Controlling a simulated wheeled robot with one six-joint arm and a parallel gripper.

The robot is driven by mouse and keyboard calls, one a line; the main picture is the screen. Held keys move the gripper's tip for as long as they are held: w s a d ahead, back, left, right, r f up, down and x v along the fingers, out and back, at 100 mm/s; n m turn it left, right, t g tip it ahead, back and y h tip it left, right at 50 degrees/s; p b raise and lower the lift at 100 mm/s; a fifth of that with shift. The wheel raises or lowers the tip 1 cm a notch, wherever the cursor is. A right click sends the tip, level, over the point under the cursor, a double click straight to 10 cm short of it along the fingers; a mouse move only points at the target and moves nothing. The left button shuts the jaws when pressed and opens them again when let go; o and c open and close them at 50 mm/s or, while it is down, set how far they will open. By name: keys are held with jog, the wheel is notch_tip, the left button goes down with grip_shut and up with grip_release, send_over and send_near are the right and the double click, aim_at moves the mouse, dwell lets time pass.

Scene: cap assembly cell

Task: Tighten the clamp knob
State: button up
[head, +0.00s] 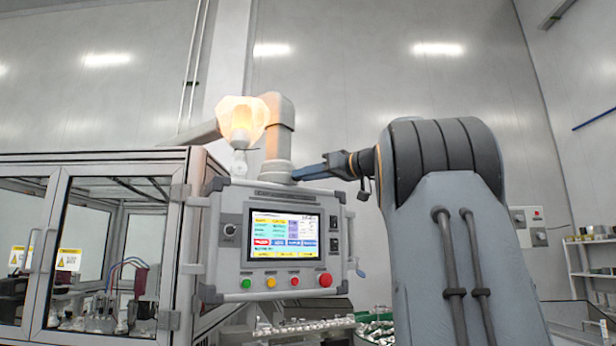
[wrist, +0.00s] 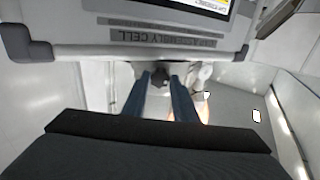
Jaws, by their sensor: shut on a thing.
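The clamp knob (wrist: 158,79) shows in the wrist view as a small dark piece between my fingertips, above the control panel's top edge. My gripper (head: 297,174) comes in from the right in the head view, just above the panel's top edge and beside the pale support arm's joint (head: 278,170). Its two long blue fingers also show in the wrist view (wrist: 161,77), shut on the knob. In the head view I cannot make out the knob; the fingers and the joint hide it. The control panel (head: 215,240) hangs below, screen lit.
A glazed machine enclosure (head: 62,250) fills the left side. Trays of small parts (head: 305,326) lie below the panel. A shelf (head: 590,270) stands far right. Open air lies above my gripper.

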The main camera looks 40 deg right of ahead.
jog(key=shift+a+m+p, duration=0.15)
jog(key=shift+m+p, duration=0.45)
jog(key=shift+m, duration=7)
jog(key=shift+f, duration=0.1)
jog(key=o, duration=1)
jog(key=shift+o, duration=0.2)
